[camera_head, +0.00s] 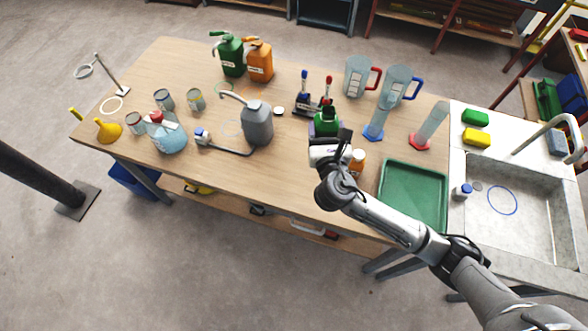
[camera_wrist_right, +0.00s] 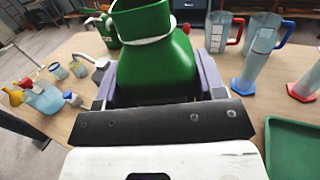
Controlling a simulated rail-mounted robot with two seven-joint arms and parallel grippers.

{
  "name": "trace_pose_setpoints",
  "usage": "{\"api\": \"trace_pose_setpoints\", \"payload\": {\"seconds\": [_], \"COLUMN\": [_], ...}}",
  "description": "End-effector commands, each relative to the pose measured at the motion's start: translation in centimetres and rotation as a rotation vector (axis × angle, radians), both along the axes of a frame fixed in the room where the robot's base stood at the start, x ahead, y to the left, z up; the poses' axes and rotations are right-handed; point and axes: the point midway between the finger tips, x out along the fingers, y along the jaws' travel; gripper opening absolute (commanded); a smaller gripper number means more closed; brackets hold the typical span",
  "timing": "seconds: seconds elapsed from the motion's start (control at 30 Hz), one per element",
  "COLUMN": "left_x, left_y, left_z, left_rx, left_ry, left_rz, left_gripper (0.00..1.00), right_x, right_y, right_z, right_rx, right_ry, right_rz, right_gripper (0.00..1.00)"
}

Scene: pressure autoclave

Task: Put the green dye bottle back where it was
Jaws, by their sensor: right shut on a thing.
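The green dye bottle (camera_head: 326,121) is in my right gripper (camera_head: 326,136), near the middle of the table. In the right wrist view the green bottle (camera_wrist_right: 155,60) stands between the gripper's two dark purple fingers, which are shut on its body. A pale ring sits around its neck. The gripper hides its lower part, so I cannot tell whether it touches the table. Just behind it, a dark holder (camera_head: 313,111) carries a blue bottle (camera_head: 304,102) and a red-topped one (camera_head: 328,84). My left gripper is out of view.
A small orange bottle (camera_head: 357,163) stands close right of the gripper. Measuring cylinders (camera_head: 376,124) and jugs (camera_head: 356,77) stand behind right; a green tray (camera_head: 413,198) lies right. A grey wash bottle (camera_head: 257,124) stands left. Bare table lies in front of it.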

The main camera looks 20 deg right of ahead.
Motion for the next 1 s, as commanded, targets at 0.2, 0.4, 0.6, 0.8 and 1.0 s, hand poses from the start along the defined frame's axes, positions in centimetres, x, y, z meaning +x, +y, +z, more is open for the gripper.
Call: {"api": "trace_pose_setpoints", "payload": {"seconds": [0.2,0.4,0.6,0.8,1.0], "left_x": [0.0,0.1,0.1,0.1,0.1], "left_y": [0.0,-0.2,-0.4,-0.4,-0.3], "left_z": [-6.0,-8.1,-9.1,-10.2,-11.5], "left_rx": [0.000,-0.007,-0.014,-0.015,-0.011], "left_ry": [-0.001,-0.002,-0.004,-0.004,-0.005], "left_rz": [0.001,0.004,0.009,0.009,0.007], "left_gripper": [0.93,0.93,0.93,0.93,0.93], "right_x": [1.2,1.7,2.6,5.9,9.2], "right_y": [-1.2,-1.9,-1.7,0.3,2.4], "right_z": [-8.7,-12.3,-14.1,-16.5,-18.9], "right_rx": [0.005,0.011,0.014,0.014,0.015], "right_ry": [0.007,0.011,0.013,0.013,0.013], "right_rz": [0.007,0.014,0.016,0.017,0.017], "right_gripper": [0.30,0.30,0.30,0.30,0.30]}}
